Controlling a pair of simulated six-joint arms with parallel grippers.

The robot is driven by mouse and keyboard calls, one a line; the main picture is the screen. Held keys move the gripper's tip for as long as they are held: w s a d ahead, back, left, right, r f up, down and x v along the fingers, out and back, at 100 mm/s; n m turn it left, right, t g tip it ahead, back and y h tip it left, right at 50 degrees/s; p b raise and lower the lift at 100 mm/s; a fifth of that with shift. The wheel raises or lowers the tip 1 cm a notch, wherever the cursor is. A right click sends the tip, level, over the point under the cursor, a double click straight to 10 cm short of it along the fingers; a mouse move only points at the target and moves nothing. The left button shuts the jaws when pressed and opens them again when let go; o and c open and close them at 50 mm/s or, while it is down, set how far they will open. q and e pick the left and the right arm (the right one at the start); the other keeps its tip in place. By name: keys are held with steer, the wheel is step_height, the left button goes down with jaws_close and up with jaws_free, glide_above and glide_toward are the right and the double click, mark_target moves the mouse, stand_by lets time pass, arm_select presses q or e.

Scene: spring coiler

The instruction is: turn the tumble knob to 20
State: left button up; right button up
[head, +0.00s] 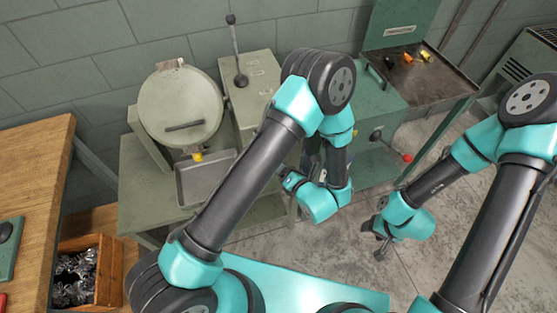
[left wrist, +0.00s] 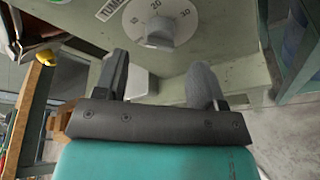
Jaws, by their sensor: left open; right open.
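The tumble knob (left wrist: 160,34) shows at the top of the left wrist view as a pale round dial with a raised grip. In the head view my left gripper (head: 288,182) is at the machine's front, and my arm hides the knob. My right gripper (head: 379,240) is open and empty over the floor.
A green-grey machine with a round drum (head: 180,105), a metal tray (head: 205,180) and a lever (head: 237,55) stands at the back. A red-tipped handle (head: 406,158) sticks out to the right. A wooden crate (head: 88,272) stands at lower left.

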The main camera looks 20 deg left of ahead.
arm_select(q)
steer(key=shift+x, duration=2.65)
steer(key=c, duration=0.9)
steer(key=shift+m, duration=0.3)
steer(key=m+y, duration=0.2)
steer(key=m, duration=0.2)
steer(key=m+y, duration=0.1)
steer(key=m, duration=0.4)
steer(key=shift+w+d+f+t+y, duration=0.1)
steer(key=shift+f+t+y, duration=0.05)
steer(key=shift+t+y, duration=0.25)
steer(key=shift+m, duration=0.3)
